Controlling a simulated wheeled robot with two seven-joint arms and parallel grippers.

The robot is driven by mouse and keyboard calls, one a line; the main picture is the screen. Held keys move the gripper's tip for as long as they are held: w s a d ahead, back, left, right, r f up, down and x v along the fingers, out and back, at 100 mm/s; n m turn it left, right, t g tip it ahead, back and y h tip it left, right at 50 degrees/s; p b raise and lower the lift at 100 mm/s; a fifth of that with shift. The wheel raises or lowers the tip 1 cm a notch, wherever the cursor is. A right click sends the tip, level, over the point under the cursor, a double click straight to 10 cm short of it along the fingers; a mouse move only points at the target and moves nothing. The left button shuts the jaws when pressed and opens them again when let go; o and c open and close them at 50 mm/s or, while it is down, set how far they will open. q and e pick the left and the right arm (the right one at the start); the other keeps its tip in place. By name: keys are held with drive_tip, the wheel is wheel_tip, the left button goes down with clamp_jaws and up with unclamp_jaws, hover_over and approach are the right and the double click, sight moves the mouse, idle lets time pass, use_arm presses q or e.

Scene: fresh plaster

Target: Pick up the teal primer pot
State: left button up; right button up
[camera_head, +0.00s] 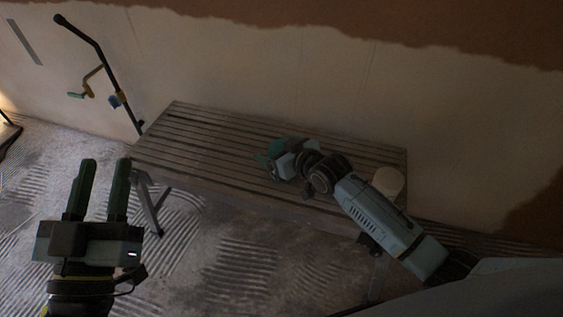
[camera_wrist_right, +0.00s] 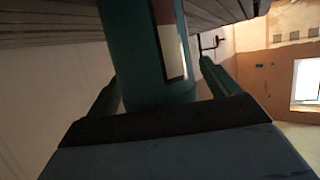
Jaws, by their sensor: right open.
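The teal primer pot (camera_head: 278,146) is on the slatted bench, mostly hidden behind my right gripper (camera_head: 266,163) in the head view. In the right wrist view the teal pot (camera_wrist_right: 135,55), with a white and red label, stands between the two fingers of my right gripper (camera_wrist_right: 160,90). The fingers are open, one on each side of it; I cannot tell whether either touches it. My left gripper (camera_head: 104,165) is open and empty, away from the bench at the lower left.
The slatted bench (camera_head: 190,135) stands against the wall. A dark pole (camera_head: 100,55) leans on the wall at the left. The floor (camera_head: 235,270) in front is ridged.

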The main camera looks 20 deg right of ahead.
drive_tip(key=c, duration=1.4)
drive_tip(key=shift+r, duration=0.1)
